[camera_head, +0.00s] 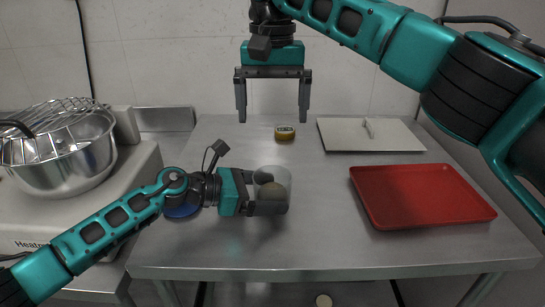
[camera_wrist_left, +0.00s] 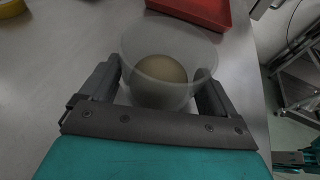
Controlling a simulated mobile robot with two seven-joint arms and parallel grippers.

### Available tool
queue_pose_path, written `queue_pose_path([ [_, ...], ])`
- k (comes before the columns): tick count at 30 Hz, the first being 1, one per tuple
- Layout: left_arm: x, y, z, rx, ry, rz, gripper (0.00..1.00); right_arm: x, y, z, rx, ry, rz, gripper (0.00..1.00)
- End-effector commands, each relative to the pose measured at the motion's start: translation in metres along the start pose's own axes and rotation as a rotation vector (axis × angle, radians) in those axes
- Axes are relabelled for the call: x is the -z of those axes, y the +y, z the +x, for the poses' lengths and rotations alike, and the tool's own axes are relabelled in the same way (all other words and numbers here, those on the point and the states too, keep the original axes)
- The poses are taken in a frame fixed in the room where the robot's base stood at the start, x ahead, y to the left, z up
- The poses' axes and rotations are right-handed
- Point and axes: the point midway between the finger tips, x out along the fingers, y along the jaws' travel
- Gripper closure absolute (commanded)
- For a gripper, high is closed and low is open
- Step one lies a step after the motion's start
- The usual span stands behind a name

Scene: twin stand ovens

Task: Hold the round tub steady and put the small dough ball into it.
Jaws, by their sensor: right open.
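The round tub (camera_head: 281,176) is translucent and stands upright near the front middle of the steel table. My left gripper (camera_head: 270,208) has its fingers on either side of the tub, shut on it. The left wrist view shows the tub (camera_wrist_left: 200,55) between both fingers (camera_wrist_left: 160,100). The tan dough ball (camera_head: 274,194) is inside the tub, low down; it also shows through the wall in the left wrist view (camera_wrist_left: 160,78). My right gripper (camera_head: 273,118) is open and empty, fingers down, high up behind the tub.
A red tray (camera_head: 420,195) lies at right, a pale flat panel with a handle (camera_head: 345,136) behind it. A yellow roll (camera_head: 285,133) lies behind the tub. A blue round thing (camera_head: 182,211) is under my left arm. A metal bowl (camera_head: 70,170) stands at left.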

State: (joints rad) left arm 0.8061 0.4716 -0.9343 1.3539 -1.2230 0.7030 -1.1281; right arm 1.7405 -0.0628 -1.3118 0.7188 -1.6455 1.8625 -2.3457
Motion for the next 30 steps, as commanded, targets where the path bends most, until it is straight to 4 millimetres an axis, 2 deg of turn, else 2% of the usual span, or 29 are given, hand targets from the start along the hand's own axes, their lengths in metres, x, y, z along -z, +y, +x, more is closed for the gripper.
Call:
queue_pose_path([
  [3, 0.000, 0.000, 0.000, 0.000, 0.000, 0.000, 0.00, 0.000, 0.000, 0.000, 0.000, 0.000, 0.000, 0.01],
  [9, 0.000, 0.000, -0.001, 0.000, 0.000, 0.000, 0.00, 0.000, 0.000, 0.000, 0.000, 0.000, 0.000, 0.01],
  [13, 0.000, 0.001, -0.009, -0.001, 0.000, 0.000, 0.00, 0.000, 0.000, 0.000, 0.000, 0.000, 0.000, 0.01],
  [17, 0.001, 0.001, -0.032, -0.004, 0.001, 0.000, 0.00, 0.000, 0.000, 0.000, 0.000, 0.000, 0.000, 0.01],
  [24, 0.001, 0.001, -0.084, -0.003, 0.002, -0.001, 0.00, 0.000, 0.000, 0.000, 0.000, 0.000, 0.000, 0.01],
  [30, 0.001, 0.000, -0.112, -0.002, 0.001, 0.000, 0.00, 0.000, 0.000, 0.000, 0.000, 0.000, 0.000, 0.01],
])
